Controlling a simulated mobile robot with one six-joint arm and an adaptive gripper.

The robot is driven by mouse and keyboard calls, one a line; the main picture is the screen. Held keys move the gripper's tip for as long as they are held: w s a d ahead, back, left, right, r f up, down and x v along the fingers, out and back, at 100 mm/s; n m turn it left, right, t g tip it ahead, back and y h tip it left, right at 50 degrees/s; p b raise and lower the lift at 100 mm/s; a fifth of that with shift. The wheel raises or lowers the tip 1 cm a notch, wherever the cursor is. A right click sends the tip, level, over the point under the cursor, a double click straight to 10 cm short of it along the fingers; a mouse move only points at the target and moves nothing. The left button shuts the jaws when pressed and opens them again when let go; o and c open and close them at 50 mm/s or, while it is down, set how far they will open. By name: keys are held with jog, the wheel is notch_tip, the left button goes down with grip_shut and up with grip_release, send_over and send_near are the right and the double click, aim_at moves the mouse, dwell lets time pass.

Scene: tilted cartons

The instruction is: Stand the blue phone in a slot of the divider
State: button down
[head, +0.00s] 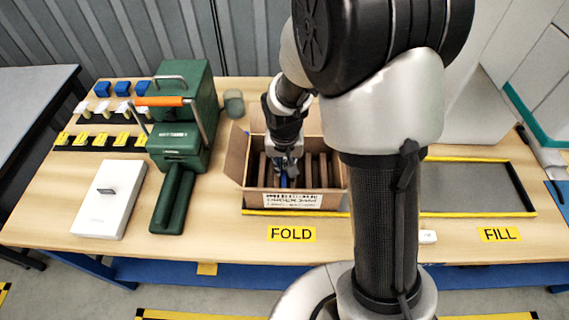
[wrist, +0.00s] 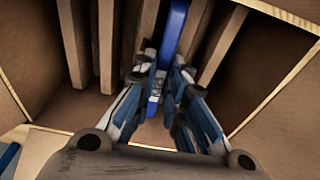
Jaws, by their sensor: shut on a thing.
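The blue phone (wrist: 173,32) shows edge-on in the wrist view, as a narrow blue strip running up from between my fingertips. My gripper (wrist: 158,85) is shut on it, inside the carton. In the head view my gripper (head: 287,172) reaches down into the open carton (head: 243,198), and only a bit of blue shows there. The brown divider (wrist: 103,40) has several upright walls with slots between them, to the left and right of the phone. The phone's lower end is hidden by the fingers, so I cannot tell whether it touches the carton floor.
A green case (head: 185,120) with an orange handle stands left of the carton. A white box (head: 110,198) and a green tool (head: 173,200) lie at the left. A grey tray area with a yellow edge (head: 475,188) is empty at the right. Carton flaps stand open.

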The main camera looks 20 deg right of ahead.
jog(key=shift+s, duration=0.1)
jog(key=c, duration=1.5)
grip_release()
jog(key=shift+c, duration=0.2)
notch_tip(320, 180, up, 12)
jog(key=s, duration=0.1)
jog(key=shift+s+a, duration=0.25)
jog(key=shift+s, duration=0.05)
jog(key=shift+f, duration=0.1)
notch_tip(320, 180, up, 7)
jog(key=p, duration=0.6)
